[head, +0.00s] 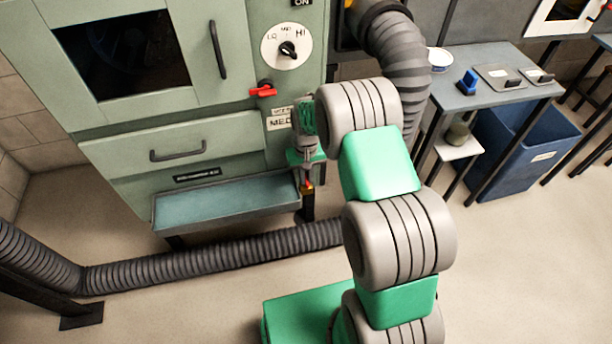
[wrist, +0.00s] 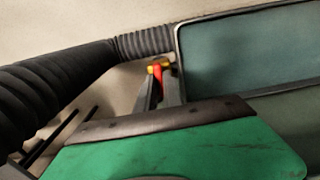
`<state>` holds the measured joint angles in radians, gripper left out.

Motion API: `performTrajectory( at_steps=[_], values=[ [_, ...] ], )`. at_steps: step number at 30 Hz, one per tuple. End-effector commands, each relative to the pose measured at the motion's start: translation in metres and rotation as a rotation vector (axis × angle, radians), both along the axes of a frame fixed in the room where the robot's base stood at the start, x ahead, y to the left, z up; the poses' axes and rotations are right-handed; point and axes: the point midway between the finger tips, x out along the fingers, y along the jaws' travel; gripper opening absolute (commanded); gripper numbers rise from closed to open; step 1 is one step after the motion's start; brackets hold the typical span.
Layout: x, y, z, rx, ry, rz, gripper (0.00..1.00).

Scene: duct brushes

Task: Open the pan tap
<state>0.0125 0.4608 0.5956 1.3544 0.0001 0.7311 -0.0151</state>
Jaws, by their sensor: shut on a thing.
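The pan tap (head: 308,186) is a small brass-coloured fitting with a red handle at the right end of the blue-green pan (head: 225,202). In the wrist view the tap's red handle (wrist: 158,79) points towards me, with yellow brass (wrist: 154,69) behind it. The pan's dark rim (wrist: 176,60) is just to its right. My gripper (head: 305,179) reaches down from above to the tap; its dark fingers (wrist: 159,92) are shut on the red handle. The fingers and my wrist partly hide the tap.
The green cabinet (head: 130,115) rises behind the pan, with a separate red lever (head: 263,90) and a dial (head: 287,48). A ribbed black duct (head: 190,265) runs along the floor in front of the pan. A table (head: 480,75) and blue bin (head: 525,145) stand at right.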

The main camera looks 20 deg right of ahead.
Motion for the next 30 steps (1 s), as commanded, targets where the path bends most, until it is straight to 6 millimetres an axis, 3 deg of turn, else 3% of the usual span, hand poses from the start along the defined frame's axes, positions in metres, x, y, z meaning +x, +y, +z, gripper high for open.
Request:
performTrajectory(
  at_steps=[12,13,20,27,30],
  values=[
    [0.001,0.0,0.0,0.0,-0.001,0.007,0.0],
    [0.001,0.0,0.0,0.0,-0.001,0.007,0.13],
    [0.0,0.0,0.0,0.0,-0.001,0.006,0.32],
    [0.0,0.0,0.001,0.0,-0.001,0.006,0.33],
    [0.001,0.0,0.011,0.0,-0.003,0.006,0.33]
  ],
)
